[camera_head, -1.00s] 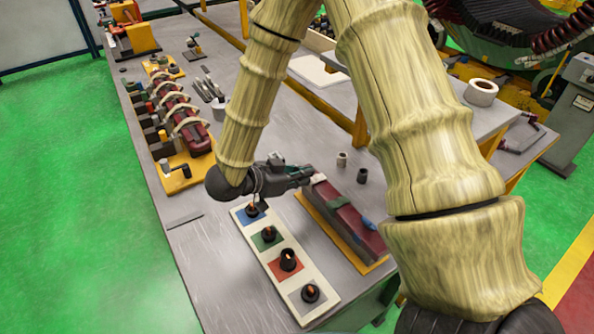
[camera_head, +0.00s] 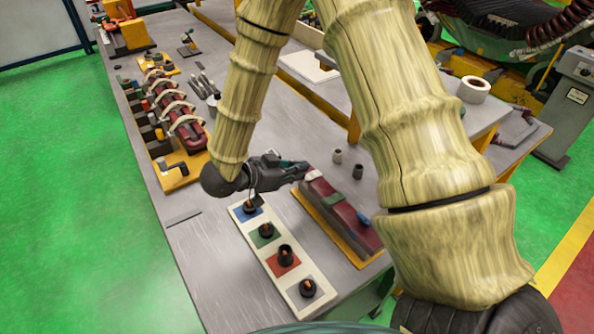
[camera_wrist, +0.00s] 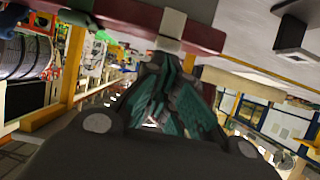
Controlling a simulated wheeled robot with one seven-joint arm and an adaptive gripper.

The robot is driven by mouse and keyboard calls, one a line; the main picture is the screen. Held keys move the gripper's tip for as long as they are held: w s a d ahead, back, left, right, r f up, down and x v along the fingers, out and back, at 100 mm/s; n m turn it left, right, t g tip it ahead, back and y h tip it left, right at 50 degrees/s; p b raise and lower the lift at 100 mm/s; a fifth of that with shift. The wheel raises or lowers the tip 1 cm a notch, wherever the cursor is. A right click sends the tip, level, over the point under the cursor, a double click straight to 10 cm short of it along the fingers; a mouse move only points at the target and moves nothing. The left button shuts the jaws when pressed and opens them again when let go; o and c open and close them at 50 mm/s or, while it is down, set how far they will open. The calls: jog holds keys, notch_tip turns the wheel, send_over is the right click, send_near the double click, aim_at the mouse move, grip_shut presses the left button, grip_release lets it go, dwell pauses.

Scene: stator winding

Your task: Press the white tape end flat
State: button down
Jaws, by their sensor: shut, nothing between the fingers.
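The dark red bar (camera_head: 338,207) lies on a yellow-edged board on the bench. The white tape (camera_head: 314,174) is a pale patch near the bar's far end. In the wrist view the tape (camera_wrist: 173,22) is a light band across the red bar (camera_wrist: 130,14), with a greyer lower part. Whether its end lies flat I cannot tell. My gripper (camera_head: 305,168) is shut and empty, its fingertips beside the taped end. In the wrist view my gripper (camera_wrist: 172,60) points at the band, close below it; contact is not clear.
A pale strip (camera_head: 273,248) with several coloured squares and dark pegs lies in front of the bar. Two small cylinders (camera_head: 358,171) stand behind it. A yellow rack with a wound red coil (camera_head: 188,128) is at left. Bare bench (camera_head: 200,250) lies front left.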

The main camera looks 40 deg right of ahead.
jog(key=shift+r, duration=0.3)
jog(key=r+v, duration=0.1)
jog(key=v, duration=1)
jog(key=shift+r, duration=0.2)
jog(key=shift+d, duration=0.1)
